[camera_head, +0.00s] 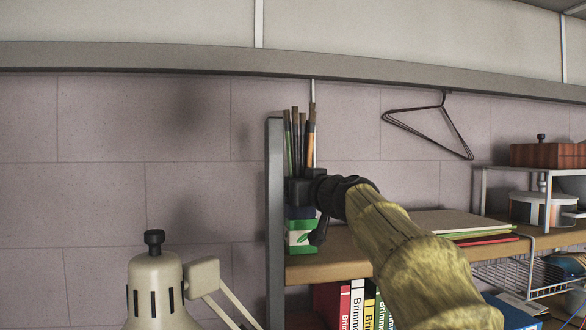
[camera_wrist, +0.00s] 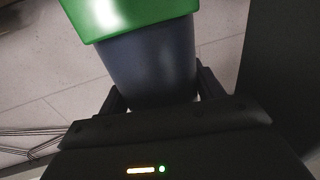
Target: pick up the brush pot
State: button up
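The brush pot (camera_head: 299,213) is dark blue-grey, with several brushes (camera_head: 305,138) sticking up from it. In the head view it stands upright, directly above a green and white carton (camera_head: 302,239) at the left end of the wooden shelf. My gripper (camera_head: 304,190) is at its upper part and hides much of it. In the wrist view the pot (camera_wrist: 150,65) lies between my two fingers (camera_wrist: 160,94), one on each side and very close to its walls. Whether both fingers press on it cannot be told. The carton (camera_wrist: 128,15) shows against the pot there.
A grey upright panel (camera_head: 275,225) stands close on the left of the pot. A cream lamp (camera_head: 155,290) is at lower left. Folders (camera_head: 460,225) lie on the shelf to the right, with books (camera_head: 345,305) below. A wire hanger (camera_head: 430,130) hangs on the wall. Space above the brushes is clear.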

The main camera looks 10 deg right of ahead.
jog(key=shift+a, duration=0.25)
jog(key=c, duration=0.4)
jog(key=shift+s, duration=0.25)
jog(key=shift+c, duration=0.7)
jog(key=shift+d+r, duration=0.1)
jog(key=shift+d, duration=0.6)
jog(key=r+p, duration=0.2)
jog(key=r, duration=0.3)
jog(key=a+r+p, duration=0.1)
jog(key=r+p, duration=0.1)
jog(key=r, duration=0.4)
jog(key=r+p, duration=0.3)
jog(key=r, duration=0.3)
jog(key=shift+a+r, duration=0.15)
jog(key=shift+r, duration=0.1)
jog(key=shift+s+d+r, duration=0.1)
jog(key=shift+d+r, duration=0.1)
jog(key=shift+d, duration=0.5)
jog(key=shift+a, duration=0.5)
jog(key=shift+d, duration=0.1)
